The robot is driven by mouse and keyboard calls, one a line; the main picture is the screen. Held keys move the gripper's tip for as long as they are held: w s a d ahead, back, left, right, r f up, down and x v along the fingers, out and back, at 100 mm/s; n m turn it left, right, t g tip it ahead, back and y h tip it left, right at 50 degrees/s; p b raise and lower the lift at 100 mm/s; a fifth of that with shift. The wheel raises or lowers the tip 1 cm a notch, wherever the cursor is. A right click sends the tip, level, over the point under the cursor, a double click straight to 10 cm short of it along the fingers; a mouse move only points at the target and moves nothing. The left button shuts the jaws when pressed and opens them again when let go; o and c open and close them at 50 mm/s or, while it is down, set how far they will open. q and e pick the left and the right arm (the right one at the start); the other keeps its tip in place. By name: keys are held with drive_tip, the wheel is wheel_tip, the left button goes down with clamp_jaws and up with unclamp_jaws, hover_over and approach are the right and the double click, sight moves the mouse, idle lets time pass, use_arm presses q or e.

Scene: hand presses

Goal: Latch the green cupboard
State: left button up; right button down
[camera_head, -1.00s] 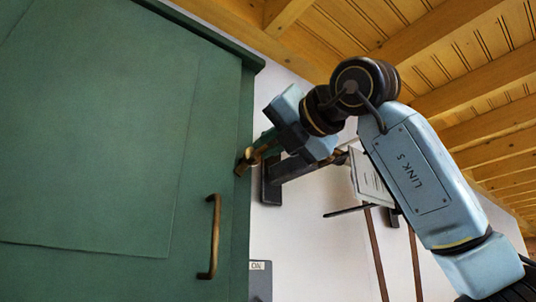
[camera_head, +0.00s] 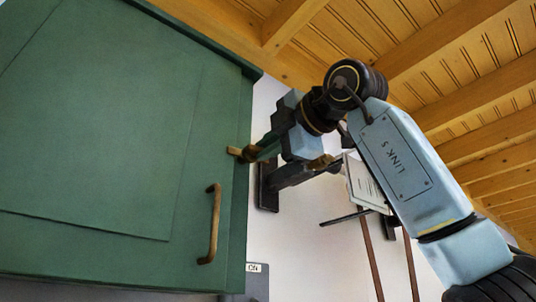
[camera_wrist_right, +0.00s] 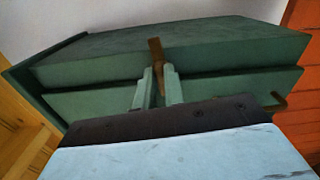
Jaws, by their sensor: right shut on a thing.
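The green cupboard (camera_head: 110,130) fills the left of the head view, its door looking closed or nearly so. A brass latch bar (camera_head: 234,151) sits at the door's right edge, lying roughly sideways. A brass handle (camera_head: 213,225) is lower on the door. My right gripper (camera_head: 249,153) is at the cupboard's right edge, shut on the latch. In the right wrist view, the fingers (camera_wrist_right: 158,88) hold the latch (camera_wrist_right: 156,52) between them, and its free end sticks out past them over the green panel. My left gripper is out of view.
A white wall (camera_head: 300,240) lies right of the cupboard. A dark wall bracket (camera_head: 267,188) and a white panel (camera_head: 366,184) are behind my right arm. A wooden beamed ceiling (camera_head: 450,60) is above.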

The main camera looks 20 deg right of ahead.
drive_tip(key=shift+m, duration=0.6)
drive_tip(key=c, duration=1.5)
unclamp_jaws()
drive_tip(key=b+v, duration=0.4)
drive_tip(key=v, duration=0.9)
drive_tip(key=shift+s+d, duration=0.1)
drive_tip(key=shift+s, duration=0.1)
